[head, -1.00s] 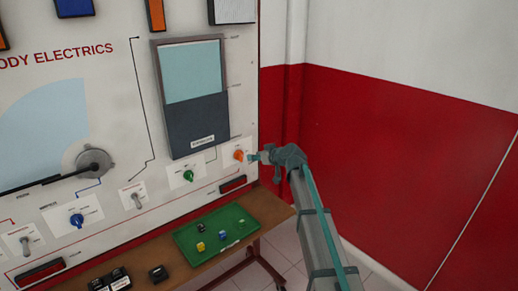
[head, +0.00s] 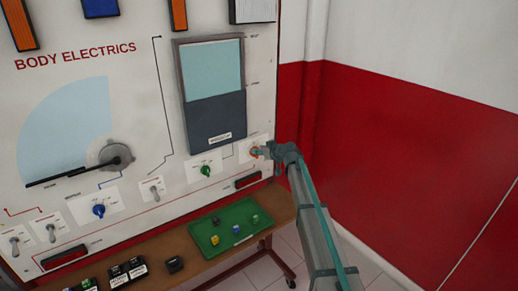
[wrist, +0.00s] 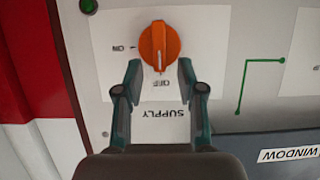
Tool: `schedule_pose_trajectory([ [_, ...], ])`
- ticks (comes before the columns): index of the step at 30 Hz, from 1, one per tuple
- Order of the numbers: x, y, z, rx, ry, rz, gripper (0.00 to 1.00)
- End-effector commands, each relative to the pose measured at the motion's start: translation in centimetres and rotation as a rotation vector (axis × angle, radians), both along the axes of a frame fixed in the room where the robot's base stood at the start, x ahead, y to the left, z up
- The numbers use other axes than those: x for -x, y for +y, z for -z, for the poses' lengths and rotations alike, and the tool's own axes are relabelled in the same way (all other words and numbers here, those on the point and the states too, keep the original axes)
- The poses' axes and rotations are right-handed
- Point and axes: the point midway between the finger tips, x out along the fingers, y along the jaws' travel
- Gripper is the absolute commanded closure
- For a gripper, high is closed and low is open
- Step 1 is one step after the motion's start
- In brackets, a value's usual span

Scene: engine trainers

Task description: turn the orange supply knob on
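The orange supply knob (wrist: 160,46) sits on a white label plate at the right end of the body electrics panel. In the wrist view, which shows the lettering upside down, its white mark points at OFF, and ON is printed to the left. In the head view the knob (head: 254,152) is partly covered by my gripper (head: 263,152). In the wrist view my gripper (wrist: 160,72) is open, with its two fingertips apart on either side of the knob's lower end. Nothing is clearly clamped, and I cannot tell whether either fingertip touches the knob.
A green knob (head: 206,171) sits left of the supply knob, below a window unit (head: 217,125). A shelf (head: 147,255) below holds a green tray (head: 240,212) with small cubes. A red and white wall (head: 420,130) stands right; the space before it looks free.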

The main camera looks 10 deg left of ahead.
Motion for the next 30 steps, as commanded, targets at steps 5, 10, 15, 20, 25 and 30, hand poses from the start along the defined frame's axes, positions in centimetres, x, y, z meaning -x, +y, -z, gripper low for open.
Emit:
schedule_pose_trajectory([
  [5,-0.63,0.55,0.29,0.001,-0.001,0.0,0.61],
  [10,-0.62,0.59,0.39,0.001,-0.001,0.001,0.61],
  [15,-0.61,0.59,0.38,0.001,-0.001,0.001,0.75],
  [20,-0.61,0.57,0.38,0.001,-0.001,0.0,1.0],
  [25,-0.62,0.58,0.38,0.0,0.0,0.0,1.0],
  [30,-0.67,0.55,0.5,-0.009,0.008,0.0,1.0],
])
